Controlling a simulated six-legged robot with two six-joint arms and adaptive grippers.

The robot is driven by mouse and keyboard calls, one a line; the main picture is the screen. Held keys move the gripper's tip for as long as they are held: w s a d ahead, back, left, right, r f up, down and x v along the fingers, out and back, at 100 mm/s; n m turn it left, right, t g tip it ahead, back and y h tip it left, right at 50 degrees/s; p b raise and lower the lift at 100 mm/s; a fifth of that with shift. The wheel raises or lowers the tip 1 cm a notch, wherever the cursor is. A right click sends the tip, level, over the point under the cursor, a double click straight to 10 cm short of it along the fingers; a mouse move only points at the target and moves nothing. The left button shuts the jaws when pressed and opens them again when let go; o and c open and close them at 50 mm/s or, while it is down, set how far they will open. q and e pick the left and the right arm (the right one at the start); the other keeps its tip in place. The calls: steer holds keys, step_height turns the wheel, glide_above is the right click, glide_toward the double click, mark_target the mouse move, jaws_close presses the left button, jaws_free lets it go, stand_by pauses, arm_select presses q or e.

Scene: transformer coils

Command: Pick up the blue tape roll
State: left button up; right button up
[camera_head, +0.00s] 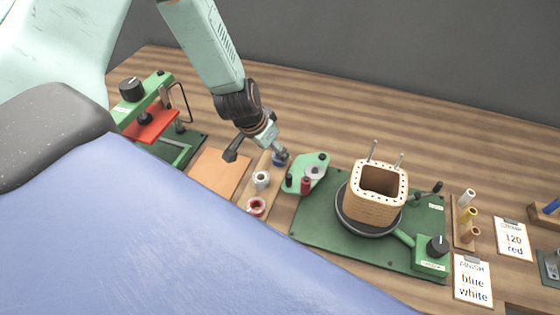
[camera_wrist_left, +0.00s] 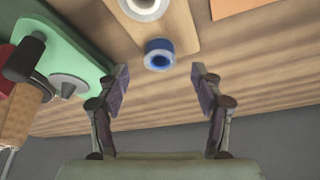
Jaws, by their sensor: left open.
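The blue tape roll (camera_head: 279,161) stands at the far end of a wooden strip, partly hidden by a finger of my left gripper in the head view. In the left wrist view the blue tape roll (camera_wrist_left: 159,54) shows in full, with a white centre, just beyond the gap between the fingertips. My left gripper (camera_head: 258,152) is open and empty, above and close to the roll. Its two fingers (camera_wrist_left: 160,76) are spread to either side of the roll's line. My right gripper is not in view.
A white roll (camera_head: 261,180) and a red roll (camera_head: 256,206) share the wooden strip. A green plate with a red spool (camera_head: 305,185) stands close on the right. A coil former (camera_head: 377,193) sits on a green winder. An orange sheet (camera_head: 220,172) lies left. Bare table lies behind.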

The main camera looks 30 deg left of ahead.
arm_select(q)
steer(key=b+x, duration=0.1)
steer(key=x, duration=0.1)
steer(key=b+x, duration=0.2)
steer(key=shift+w+f, duration=0.25)
steer(key=shift+w, duration=0.15)
steer(key=shift+f, duration=0.2)
steer(key=shift+d+b, duration=0.1)
steer(key=shift+b, duration=0.25)
steer(key=shift+s+r, duration=0.15)
steer(key=shift+w, duration=0.25)
steer(key=shift+c, duration=0.2)
steer(key=shift+f, duration=0.2)
steer(key=shift+c, duration=0.8)
steer(key=shift+s+r, duration=0.2)
steer(key=c, duration=0.6)
steer(key=shift+w+f, duration=0.1)
steer(key=shift+c, duration=0.8)
